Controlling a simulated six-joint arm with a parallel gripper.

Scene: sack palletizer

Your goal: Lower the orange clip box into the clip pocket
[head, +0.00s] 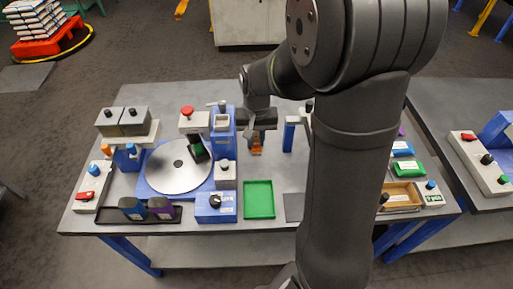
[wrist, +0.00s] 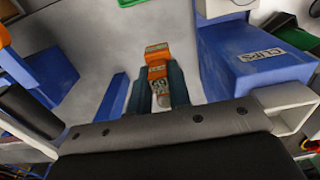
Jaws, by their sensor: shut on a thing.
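The orange clip box (wrist: 157,62) sits between the fingers of my gripper (wrist: 158,95) in the wrist view. A pale label crosses its face. In the head view the orange clip box (head: 257,143) shows just below my gripper (head: 257,134), over the grey table. My gripper is shut on it. A blue block labelled CLIPS (wrist: 250,55) stands to the right in the wrist view. In the head view a blue dispenser (head: 222,127) stands left of my gripper. The clip pocket's opening cannot be made out for certain.
A green tray (head: 259,199) lies in front of my gripper. A round grey turntable (head: 178,166) is at the left. A blue post (head: 289,133) stands close on the right. My arm hides part of the table. Bare grey table (head: 283,170) lies between.

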